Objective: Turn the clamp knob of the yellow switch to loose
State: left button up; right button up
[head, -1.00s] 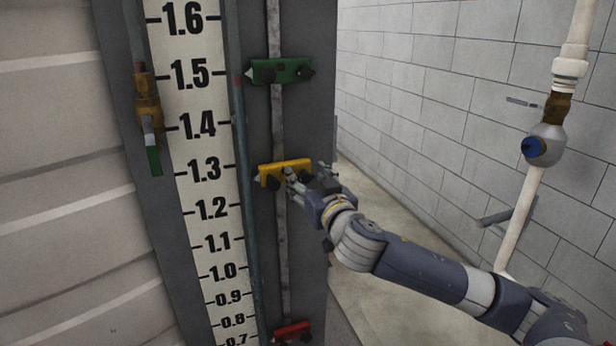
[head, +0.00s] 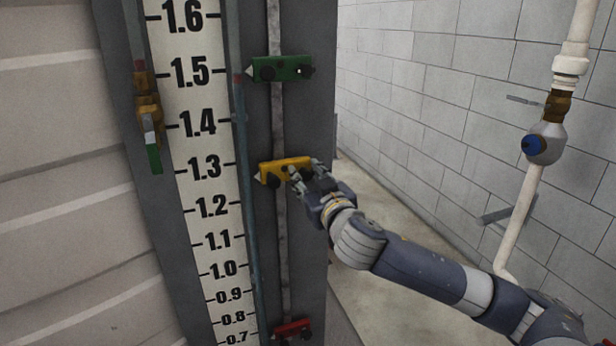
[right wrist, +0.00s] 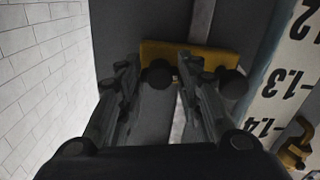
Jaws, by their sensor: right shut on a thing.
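The yellow switch (head: 284,165) is on the grey rail just below the 1.3 mark of the scale. Its pointed left end faces the scale. It carries two dark round knobs. The left knob (head: 272,182) is free, and it also shows in the right wrist view (right wrist: 233,84). My right gripper (head: 306,171) is at the switch's right end, shut on the right knob (right wrist: 158,74), with one finger on each side of it. In the head view the fingers mostly hide that knob. My left gripper is not in view.
A green switch (head: 284,68) is above the yellow one and a red switch (head: 291,328) is below, on the same strip. A brass valve (head: 149,115) is left of the scale (head: 190,125). A white pipe (head: 518,220) with a blue-centred valve (head: 543,143) stands at right.

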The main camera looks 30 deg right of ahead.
jog(key=n+p, duration=0.1)
jog(key=n, duration=0.3)
jog(key=shift+n, duration=0.3)
jog(key=n+p, duration=0.1)
jog(key=n, duration=0.2)
jog(key=shift+a+n, duration=0.1)
jog(key=shift+n, duration=0.2)
jog(key=n+p, duration=0.1)
jog(key=n, duration=0.3)
jog(key=shift+p, duration=0.3)
jog(key=shift+f+n+p, duration=0.1)
jog(key=shift+n+p, duration=0.5)
jog(key=shift+n, duration=1.5)
jog(key=o, duration=1.1)
jog(key=shift+c, duration=0.2)
